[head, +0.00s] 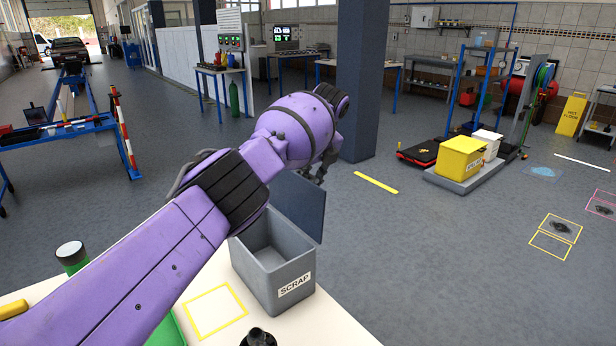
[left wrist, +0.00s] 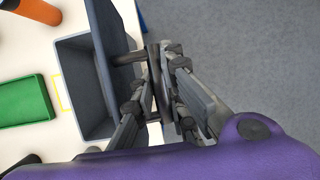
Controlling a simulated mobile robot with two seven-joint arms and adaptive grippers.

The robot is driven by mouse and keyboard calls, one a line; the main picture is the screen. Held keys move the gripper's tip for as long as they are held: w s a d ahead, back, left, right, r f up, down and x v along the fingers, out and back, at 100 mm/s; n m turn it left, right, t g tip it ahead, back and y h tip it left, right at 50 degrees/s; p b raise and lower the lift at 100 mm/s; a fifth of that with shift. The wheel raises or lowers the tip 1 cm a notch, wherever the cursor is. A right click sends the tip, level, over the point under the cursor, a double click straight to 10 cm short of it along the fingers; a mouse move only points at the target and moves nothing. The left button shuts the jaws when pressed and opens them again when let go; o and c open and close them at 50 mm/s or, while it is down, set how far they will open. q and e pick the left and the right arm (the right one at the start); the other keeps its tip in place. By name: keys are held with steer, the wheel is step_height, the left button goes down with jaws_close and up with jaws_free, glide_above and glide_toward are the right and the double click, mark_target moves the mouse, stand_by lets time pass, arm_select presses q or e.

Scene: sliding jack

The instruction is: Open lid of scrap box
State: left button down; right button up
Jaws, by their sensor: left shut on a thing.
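The grey scrap box (head: 262,278) stands on the white table, with a SCRAP label on its front. Its dark grey lid (head: 298,200) is raised steeply, and the open inside shows. In the left wrist view the box (left wrist: 78,88) looks open, with the lid (left wrist: 118,42) beside my gripper. My left gripper (head: 316,174) is at the lid's upper part, beyond my purple arm. In the left wrist view the gripper (left wrist: 160,62) is shut on the lid's dark handle (left wrist: 128,58). The arm hides part of the lid and box. My right gripper is not in view.
A yellow box (head: 460,158) stands on a cart at the right. A dark pillar (head: 361,85) stands behind.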

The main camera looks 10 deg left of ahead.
arm_select(q)
steer(key=c, duration=2)
jaws_free()
steer(key=shift+c, duration=0.2)
steer(key=v, duration=1.2)
